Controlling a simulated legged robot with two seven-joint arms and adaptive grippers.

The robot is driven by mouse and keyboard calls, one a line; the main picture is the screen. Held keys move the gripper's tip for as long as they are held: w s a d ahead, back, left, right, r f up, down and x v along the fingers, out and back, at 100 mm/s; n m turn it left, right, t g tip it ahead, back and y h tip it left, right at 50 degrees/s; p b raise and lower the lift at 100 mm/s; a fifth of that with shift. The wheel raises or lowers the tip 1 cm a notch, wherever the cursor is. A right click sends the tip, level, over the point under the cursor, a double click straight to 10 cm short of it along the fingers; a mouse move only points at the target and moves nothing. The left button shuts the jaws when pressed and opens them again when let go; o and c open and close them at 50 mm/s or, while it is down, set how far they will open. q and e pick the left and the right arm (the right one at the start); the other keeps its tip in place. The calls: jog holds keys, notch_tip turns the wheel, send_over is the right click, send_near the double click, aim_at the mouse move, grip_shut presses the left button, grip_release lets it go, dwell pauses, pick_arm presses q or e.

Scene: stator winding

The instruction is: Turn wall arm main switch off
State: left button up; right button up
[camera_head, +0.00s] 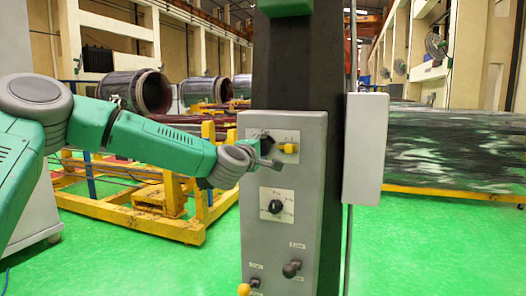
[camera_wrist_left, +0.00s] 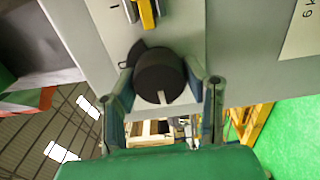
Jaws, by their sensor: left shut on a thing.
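The grey control panel (camera_head: 312,220) stands upright on a dark column ahead. My left gripper (camera_head: 265,158) is at its upper left, by a switch plate with a yellow part (camera_head: 290,148). In the left wrist view, my left gripper (camera_wrist_left: 168,80) has one finger on each side of a round black knob (camera_wrist_left: 160,72) and is shut on it. A pale mark shows on the knob's rim. The head view hides most of this knob behind the gripper. My right gripper is not in view.
Lower on the panel are a black rotary knob (camera_head: 275,206), a dark lever knob (camera_head: 291,268) and a yellow knob (camera_head: 244,289). A grey box (camera_head: 365,148) is to the panel's right. A yellow frame (camera_head: 160,200) stands behind my left arm. Green floor is clear at right.

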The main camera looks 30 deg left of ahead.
pick_arm(q)
jog(key=shift+a+f, duration=0.15)
jog(key=shift+f, duration=0.1)
jog(key=o, duration=1.1)
jog(key=shift+s, duration=0.1)
jog(key=shift+o, duration=0.2)
jog(key=shift+a, duration=0.2)
jog(key=v, duration=1.2)
